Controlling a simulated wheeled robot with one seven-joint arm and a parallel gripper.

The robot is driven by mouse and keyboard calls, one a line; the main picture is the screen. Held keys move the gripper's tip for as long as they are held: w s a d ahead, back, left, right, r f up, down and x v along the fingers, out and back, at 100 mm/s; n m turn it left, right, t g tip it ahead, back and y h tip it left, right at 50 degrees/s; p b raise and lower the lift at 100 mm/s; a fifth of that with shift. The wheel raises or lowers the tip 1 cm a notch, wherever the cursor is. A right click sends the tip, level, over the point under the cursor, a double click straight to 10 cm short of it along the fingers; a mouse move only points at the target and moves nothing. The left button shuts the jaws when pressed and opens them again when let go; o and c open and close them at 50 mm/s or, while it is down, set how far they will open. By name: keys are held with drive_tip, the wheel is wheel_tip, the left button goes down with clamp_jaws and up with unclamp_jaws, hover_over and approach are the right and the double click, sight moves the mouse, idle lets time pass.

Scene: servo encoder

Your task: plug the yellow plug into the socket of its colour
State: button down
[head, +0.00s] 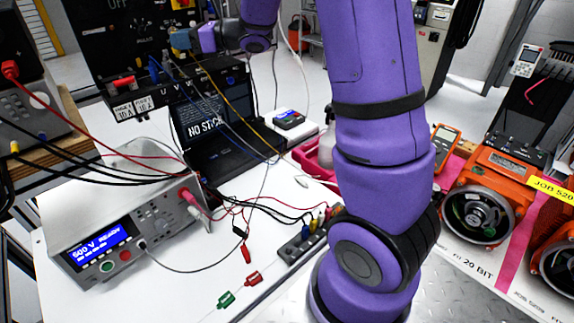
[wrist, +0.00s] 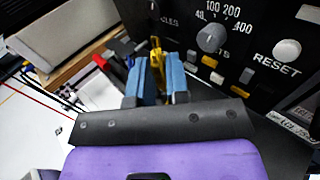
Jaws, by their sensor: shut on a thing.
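My gripper (head: 180,41) is at the back, in front of the black test panel and above its ledge of sockets. In the wrist view its blue fingers (wrist: 156,75) are shut on the yellow plug (wrist: 156,52), which stands up between them and points toward the panel. A yellow lead (head: 226,102) runs down from near the gripper toward the table. I cannot pick out the yellow socket, or tell whether the plug touches one.
A red plug (wrist: 100,62) is left of the fingers. The black panel (wrist: 270,25) has a grey knob (wrist: 211,38) and a reset button (wrist: 287,50) close on the right. A laptop (head: 212,115), a meter (head: 130,215) and several leads crowd the white table below.

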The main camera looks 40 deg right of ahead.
sight(189, 75)
drive_tip(key=shift+f, duration=1.6)
drive_tip(key=shift+f, duration=0.15)
drive_tip(key=shift+f, duration=0.75)
drive_tip(key=shift+f, duration=0.15)
idle(0.9)
drive_tip(key=c, duration=1)
unclamp_jaws()
drive_tip(key=shift+c, duration=0.2)
wheel_tip(189, 75, up, 7)
idle(0.4)
